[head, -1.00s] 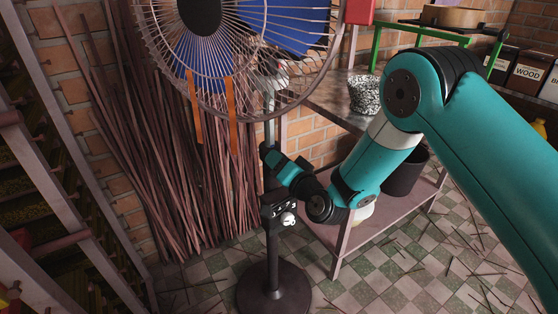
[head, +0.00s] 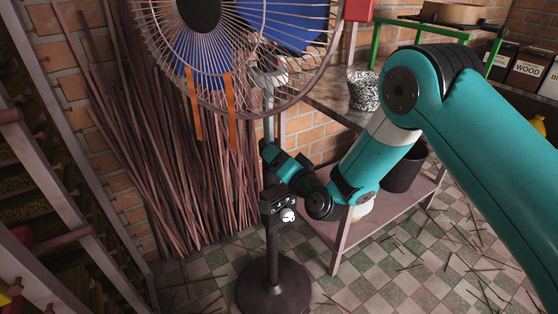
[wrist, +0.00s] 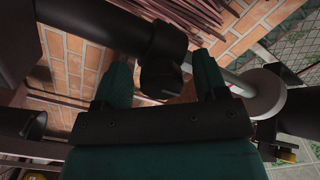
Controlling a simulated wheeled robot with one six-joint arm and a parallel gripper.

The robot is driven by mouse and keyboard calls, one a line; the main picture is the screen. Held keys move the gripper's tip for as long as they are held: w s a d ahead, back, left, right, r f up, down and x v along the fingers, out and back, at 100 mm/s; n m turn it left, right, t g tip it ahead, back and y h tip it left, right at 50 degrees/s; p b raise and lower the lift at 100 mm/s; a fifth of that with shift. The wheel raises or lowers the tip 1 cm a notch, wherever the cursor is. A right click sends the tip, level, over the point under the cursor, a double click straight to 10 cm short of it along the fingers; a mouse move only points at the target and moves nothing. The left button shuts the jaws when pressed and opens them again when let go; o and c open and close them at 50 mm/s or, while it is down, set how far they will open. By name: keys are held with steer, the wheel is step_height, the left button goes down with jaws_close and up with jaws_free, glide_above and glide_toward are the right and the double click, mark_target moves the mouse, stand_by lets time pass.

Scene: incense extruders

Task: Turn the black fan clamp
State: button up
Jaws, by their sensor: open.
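The black fan clamp (wrist: 163,75) shows in the wrist view as a dark stubby handle on a collar, where the dark tube meets the silver pole (wrist: 229,76). My gripper (wrist: 160,66) is open. Its two teal fingers stand on either side of the clamp handle, with gaps visible; contact cannot be told. In the head view the standing fan (head: 205,80) rises on its pole, and the end of my arm is beside the pole at mid height. There the clamp is small and partly hidden by my wrist.
A black control box (head: 272,203) with a pale knob (head: 288,215) sits on the pole just below my wrist. The round fan base (head: 273,288) is on the checkered floor. A shelf table (head: 345,240) stands close on the right, and sticks (head: 170,160) lean on the wall behind.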

steer(key=b+v, duration=1.7)
steer(key=b, duration=0.4)
steer(key=shift+s+b, duration=0.2)
steer(key=shift+b, duration=0.1)
steer(key=shift+d, duration=0.1)
